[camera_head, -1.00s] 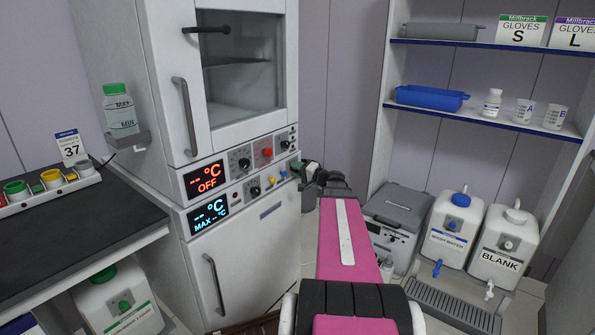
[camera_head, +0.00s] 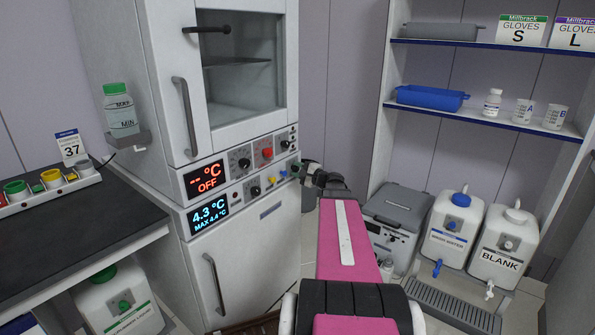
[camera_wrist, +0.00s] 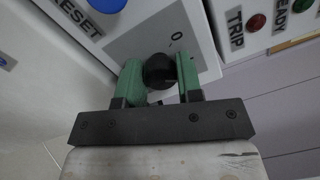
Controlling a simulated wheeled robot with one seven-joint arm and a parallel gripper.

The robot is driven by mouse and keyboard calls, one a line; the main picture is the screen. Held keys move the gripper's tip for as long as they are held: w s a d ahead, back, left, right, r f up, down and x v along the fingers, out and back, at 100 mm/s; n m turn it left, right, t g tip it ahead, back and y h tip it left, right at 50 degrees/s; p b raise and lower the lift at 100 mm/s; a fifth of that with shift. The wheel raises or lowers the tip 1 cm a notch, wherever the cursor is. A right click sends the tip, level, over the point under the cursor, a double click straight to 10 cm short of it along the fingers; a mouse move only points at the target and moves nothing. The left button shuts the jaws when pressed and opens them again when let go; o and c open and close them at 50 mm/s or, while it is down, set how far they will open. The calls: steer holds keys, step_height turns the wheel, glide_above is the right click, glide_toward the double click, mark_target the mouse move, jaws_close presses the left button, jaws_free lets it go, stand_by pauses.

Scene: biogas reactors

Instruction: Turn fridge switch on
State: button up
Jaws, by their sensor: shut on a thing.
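The fridge (camera_head: 245,255) is the lower part of the white cabinet. Its display (camera_head: 209,217) is lit blue and reads 4.3 °C, MAX 4.4 °C. My gripper (camera_head: 300,167) is at the right end of the control panels. In the wrist view, my gripper's green fingers (camera_wrist: 160,78) are shut on a round black switch knob (camera_wrist: 159,70). A "0" mark shows above the knob on its light plate (camera_wrist: 155,38). The knob's pointer direction cannot be told. In the head view the knob is hidden by my gripper.
Other knobs and buttons (camera_head: 254,190) sit close by on the panels. In the wrist view, a blue button (camera_wrist: 107,5) labelled RESET and a red TRIP light (camera_wrist: 256,23) are near. A grey box (camera_head: 400,208) stands right of the fridge.

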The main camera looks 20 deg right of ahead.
stand_by(0.4)
steer(key=o, duration=0.9)
steer(key=v, duration=1.1)
